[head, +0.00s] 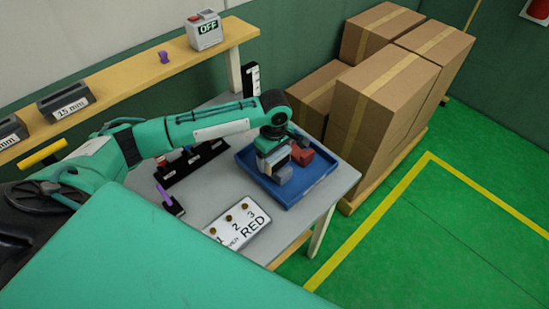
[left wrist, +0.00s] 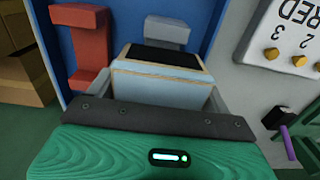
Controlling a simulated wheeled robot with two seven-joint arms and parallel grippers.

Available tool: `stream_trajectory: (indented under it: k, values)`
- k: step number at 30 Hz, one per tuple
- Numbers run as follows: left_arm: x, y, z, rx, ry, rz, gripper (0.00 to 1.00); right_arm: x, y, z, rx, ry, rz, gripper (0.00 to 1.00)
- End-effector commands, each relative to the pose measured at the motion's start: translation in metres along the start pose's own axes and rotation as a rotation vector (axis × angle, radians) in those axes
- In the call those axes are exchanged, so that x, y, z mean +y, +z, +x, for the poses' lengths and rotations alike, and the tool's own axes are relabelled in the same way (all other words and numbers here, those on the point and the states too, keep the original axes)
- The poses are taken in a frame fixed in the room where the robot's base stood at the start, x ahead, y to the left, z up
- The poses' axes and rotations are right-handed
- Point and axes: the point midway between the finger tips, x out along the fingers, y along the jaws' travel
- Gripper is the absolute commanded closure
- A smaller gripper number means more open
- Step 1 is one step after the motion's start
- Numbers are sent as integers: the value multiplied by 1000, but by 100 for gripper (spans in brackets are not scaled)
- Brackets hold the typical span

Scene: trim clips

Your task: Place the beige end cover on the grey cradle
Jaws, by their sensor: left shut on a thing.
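My left gripper (head: 272,152) is over the blue tray (head: 316,187) at the table's right side. In the left wrist view its fingers (left wrist: 162,98) are shut on a pale blue-grey block (left wrist: 160,88) with beige edges and a dark top face. I cannot tell whether this block is the beige end cover; no other beige part shows clearly. A grey piece (left wrist: 168,31) lies in the tray just beyond the held block, and may be the grey cradle. A gap between them is hard to judge. My right gripper is not in view.
A red piece (left wrist: 88,47) lies in the tray beside the gripper. A white RED plate (head: 238,222) with brass knobs and a black rack (head: 185,166) are on the table. Cardboard boxes (head: 380,85) stand behind. A shelf (head: 130,82) runs along the wall.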

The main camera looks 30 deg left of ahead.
Motion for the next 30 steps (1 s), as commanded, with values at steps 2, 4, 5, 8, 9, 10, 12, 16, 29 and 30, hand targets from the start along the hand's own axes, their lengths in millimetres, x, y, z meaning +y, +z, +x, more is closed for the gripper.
stream_trajectory:
  k: [2, 4, 5, 8, 9, 10, 12, 16, 29, 30]
  values:
    - [0, 0, 10, 1, -1, -1, 48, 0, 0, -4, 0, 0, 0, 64]
    - [0, 0, 17, 1, 0, 0, 48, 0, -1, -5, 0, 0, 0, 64]
    - [0, 0, 19, 0, 1, 0, 48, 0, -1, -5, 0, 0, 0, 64]
    - [0, 0, 21, 0, 2, 1, 48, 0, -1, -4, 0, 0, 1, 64]
    - [1, 0, 21, 0, 2, 1, 48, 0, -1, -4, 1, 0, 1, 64]
    - [1, 0, 21, 0, 2, 1, 48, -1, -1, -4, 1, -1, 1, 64]
    - [1, 0, 21, 0, 2, 1, 48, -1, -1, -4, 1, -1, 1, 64]
    - [0, 0, 23, 0, 0, 0, 48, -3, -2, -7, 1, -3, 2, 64]
    - [1, 0, 19, 1, 3, 0, 0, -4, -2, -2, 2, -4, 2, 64]
    - [1, 0, 15, 1, 4, 0, 0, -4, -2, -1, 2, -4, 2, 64]
